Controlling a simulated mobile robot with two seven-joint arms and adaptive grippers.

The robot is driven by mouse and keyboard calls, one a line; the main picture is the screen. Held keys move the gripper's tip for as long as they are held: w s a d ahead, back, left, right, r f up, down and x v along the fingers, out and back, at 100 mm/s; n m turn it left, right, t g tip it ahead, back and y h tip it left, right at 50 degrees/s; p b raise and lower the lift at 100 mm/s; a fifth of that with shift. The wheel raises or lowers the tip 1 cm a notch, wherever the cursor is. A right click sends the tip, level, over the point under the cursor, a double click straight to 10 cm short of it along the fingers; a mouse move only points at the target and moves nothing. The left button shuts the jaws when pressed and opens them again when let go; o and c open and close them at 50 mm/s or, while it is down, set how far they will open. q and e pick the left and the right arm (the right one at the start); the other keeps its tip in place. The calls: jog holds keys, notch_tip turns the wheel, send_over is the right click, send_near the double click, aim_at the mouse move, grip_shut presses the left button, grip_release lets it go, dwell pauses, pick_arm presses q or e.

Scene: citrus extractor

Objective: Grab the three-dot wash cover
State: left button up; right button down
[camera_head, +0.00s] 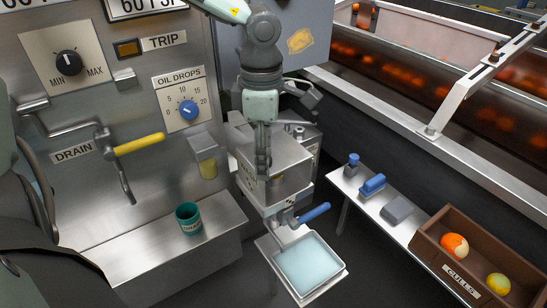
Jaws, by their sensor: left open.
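My left gripper (263,172) points down in the middle of the view, in front of a boxy metal housing (290,160). It is open, and its fingers look narrow from this angle. I cannot tell whether they touch the housing. No three-dot mark can be made out, so I cannot tell which part is the three-dot wash cover; the gripper hides part of the housing. A blue-handled lever (313,213) sticks out below the housing. My right gripper is not in view.
A pale-blue tray (309,264) sits below the lever. A green cup (188,217) stands on the left metal ledge (150,240). A yellow-handled drain lever (139,144) juts from the panel. A brown culls crate (437,262) with fruit and a bench with small tools (372,184) stand right.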

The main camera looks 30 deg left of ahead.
pick_arm(q)
jog(key=shift+f, duration=0.4)
grip_shut()
jog(key=shift+w+r, duration=0.1)
